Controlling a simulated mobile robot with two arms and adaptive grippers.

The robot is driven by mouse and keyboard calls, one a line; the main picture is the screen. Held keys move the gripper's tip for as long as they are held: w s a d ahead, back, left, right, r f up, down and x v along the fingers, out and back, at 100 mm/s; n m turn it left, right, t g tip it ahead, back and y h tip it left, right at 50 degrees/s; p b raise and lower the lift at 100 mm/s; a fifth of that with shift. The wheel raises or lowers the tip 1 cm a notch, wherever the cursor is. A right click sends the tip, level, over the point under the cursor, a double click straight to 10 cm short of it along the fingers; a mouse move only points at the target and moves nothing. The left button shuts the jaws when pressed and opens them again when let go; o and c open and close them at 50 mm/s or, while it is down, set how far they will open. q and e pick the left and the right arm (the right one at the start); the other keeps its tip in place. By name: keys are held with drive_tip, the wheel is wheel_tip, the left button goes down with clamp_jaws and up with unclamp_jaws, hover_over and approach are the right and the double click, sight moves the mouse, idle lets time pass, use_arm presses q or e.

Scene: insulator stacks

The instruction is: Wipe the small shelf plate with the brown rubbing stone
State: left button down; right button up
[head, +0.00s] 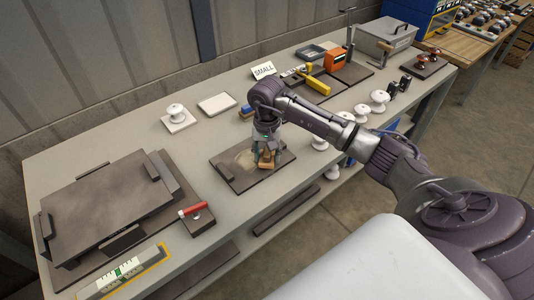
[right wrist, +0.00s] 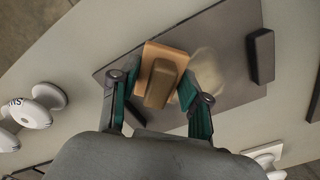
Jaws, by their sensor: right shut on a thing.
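The small shelf plate (head: 229,171) is a dark flat plate lying on the bench in the middle of the head view. A pale dusty patch (head: 238,158) marks its surface. In the right wrist view the plate (right wrist: 125,72) shows a dark raised grip at one end, with the pale patch (right wrist: 207,72) beside the stone. My right gripper (head: 267,150) is over the plate, shut on the brown rubbing stone (head: 266,164). The stone (right wrist: 162,75) has a tan base and a darker brown block on top, between my fingers. Whether it touches the plate is hard to tell. My left gripper is out of view.
A larger dark plate (head: 105,205) with raised grips lies at left, near a red-handled tool (head: 196,210). A SMALL sign (head: 264,70), a white insulator (head: 176,114) and a white tile (head: 217,104) stand behind. White insulators (head: 361,112) stand to the right.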

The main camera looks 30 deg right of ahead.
drive_tip(key=shift+f+b, duration=0.95)
idle(0.3)
